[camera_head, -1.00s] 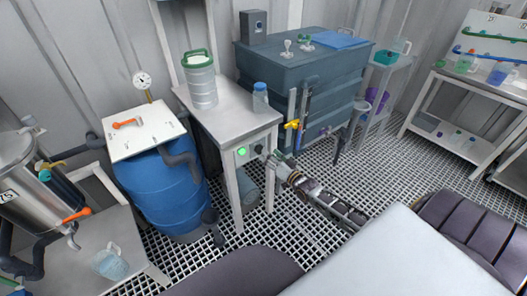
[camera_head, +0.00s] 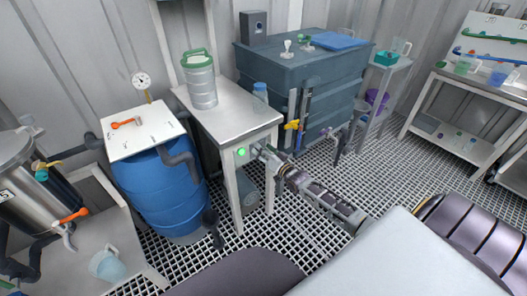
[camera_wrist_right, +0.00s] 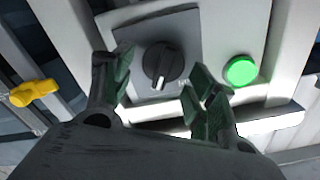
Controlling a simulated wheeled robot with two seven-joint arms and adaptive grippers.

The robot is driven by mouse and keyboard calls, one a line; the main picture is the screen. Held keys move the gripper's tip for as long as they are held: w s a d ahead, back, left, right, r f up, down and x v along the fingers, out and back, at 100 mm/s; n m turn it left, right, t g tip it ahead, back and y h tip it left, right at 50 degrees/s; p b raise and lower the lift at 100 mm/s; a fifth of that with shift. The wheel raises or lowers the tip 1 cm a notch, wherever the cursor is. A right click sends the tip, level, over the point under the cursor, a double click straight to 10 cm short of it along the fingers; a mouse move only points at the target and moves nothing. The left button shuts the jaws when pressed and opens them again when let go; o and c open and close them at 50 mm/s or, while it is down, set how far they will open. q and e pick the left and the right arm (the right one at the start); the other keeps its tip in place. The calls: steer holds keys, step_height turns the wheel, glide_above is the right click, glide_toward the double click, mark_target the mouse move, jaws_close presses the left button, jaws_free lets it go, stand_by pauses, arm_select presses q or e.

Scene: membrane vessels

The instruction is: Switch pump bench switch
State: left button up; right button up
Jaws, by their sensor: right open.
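The pump bench switch (camera_wrist_right: 162,66) is a dark rotary knob on a grey plate, seen in the right wrist view. A lit green lamp (camera_wrist_right: 240,71) sits to its right, and this lamp also shows in the head view (camera_head: 241,152) on the front of the metal bench (camera_head: 222,112). My right gripper (camera_wrist_right: 165,88) is open, with one finger on each side of the knob in the picture. I cannot tell whether the fingers touch it. In the head view my right gripper (camera_head: 262,153) is at the bench front and hides the knob. My left gripper is not in view.
A blue barrel (camera_head: 160,190) stands left of the bench, and a large grey-blue tank (camera_head: 300,75) with a yellow valve (camera_head: 291,124) stands right of it. Grated floor is open to the right.

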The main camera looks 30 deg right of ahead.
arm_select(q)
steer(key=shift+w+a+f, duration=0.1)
arm_select(e)
steer(key=c, duration=0.9)
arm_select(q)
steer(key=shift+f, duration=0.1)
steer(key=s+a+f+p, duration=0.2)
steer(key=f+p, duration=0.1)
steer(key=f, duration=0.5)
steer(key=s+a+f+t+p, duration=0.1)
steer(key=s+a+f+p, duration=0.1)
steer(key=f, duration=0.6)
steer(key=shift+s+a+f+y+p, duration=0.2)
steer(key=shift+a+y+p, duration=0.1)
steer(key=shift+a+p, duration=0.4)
arm_select(e)
steer(key=shift+a+n, duration=0.2)
steer(key=shift+n, duration=1.85)
steer(key=shift+a+n, duration=0.25)
steer(key=shift+n, duration=1.75)
steer(key=shift+a+n, duration=0.2)
steer(key=shift+n, duration=1.85)
